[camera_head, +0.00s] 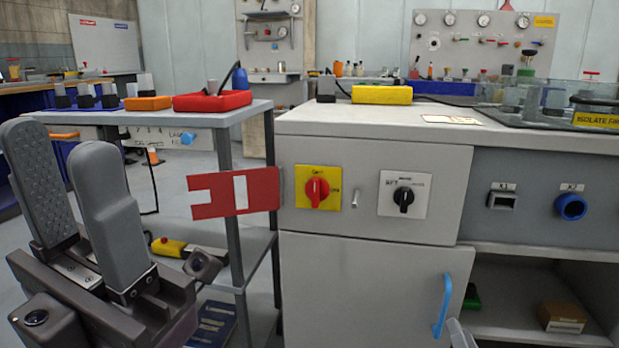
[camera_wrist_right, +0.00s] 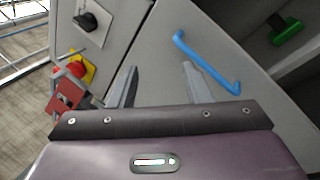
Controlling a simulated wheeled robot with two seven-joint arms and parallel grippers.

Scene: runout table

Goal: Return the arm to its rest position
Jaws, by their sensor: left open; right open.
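My left gripper (camera_head: 80,190) is large at the left of the head view, its two grey pads upright, apart and empty. My right gripper (camera_wrist_right: 158,78) shows in the right wrist view with its two fingers apart and nothing between them. It faces the grey cabinet door (camera_head: 350,290), with the blue door handle (camera_wrist_right: 208,62) beyond its right finger, apart from it as far as I can tell. In the head view only a pale tip shows at the bottom edge, below the blue handle (camera_head: 442,305).
The cabinet front carries a red knob on a yellow plate (camera_head: 317,190), a black knob (camera_head: 403,198) and a blue round socket (camera_head: 570,207). A red slotted flap (camera_head: 232,193) sticks out left of the cabinet. An open shelf (camera_head: 515,318) holds a brown box (camera_head: 561,317).

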